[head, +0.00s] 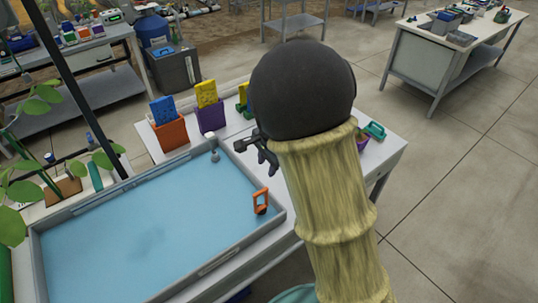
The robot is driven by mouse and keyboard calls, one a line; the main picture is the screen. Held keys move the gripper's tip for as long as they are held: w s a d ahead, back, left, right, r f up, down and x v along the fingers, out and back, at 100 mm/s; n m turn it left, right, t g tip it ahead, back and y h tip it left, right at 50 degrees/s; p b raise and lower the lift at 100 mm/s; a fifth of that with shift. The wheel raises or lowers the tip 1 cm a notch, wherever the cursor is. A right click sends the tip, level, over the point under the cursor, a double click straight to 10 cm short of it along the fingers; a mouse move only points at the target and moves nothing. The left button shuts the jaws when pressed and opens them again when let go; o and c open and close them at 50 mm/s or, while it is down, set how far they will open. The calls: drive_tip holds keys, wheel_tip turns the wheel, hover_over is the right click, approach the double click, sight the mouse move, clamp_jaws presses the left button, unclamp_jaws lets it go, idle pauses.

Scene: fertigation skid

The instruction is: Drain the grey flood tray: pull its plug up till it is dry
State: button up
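The grey flood tray (166,176) stands on the bench at lower left and holds blue water (140,220) across its floor. An orange piece with an upright loop handle (261,201), which looks like the plug, stands in the tray near its right corner; its lower end is hard to make out. My gripper (255,157) is above the tray's far right edge, up and left of the right corner, apart from the orange handle. Its two dark fingers look spread, with nothing seen between them. My arm hides part of the bench to the right.
Orange (170,133) and purple (211,117) pots with blue and yellow cards stand behind the tray. A small grey fitting (214,156) is at the tray's far edge. Leafy plants (60,180) crowd the left side. Open floor (460,200) lies to the right.

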drive_tip(key=r, duration=0.3)
drive_tip(key=shift+s+d+r, duration=0.2)
drive_tip(key=shift+s, duration=0.05)
drive_tip(key=s+d+f+n+h, duration=0.1)
drive_tip(key=s+d+n, duration=1)
drive_tip(key=s, duration=0.4)
drive_tip(key=shift+s+d+f+t, duration=0.3)
drive_tip(key=shift+d+t, duration=0.1)
drive_tip(key=shift+d, duration=0.35)
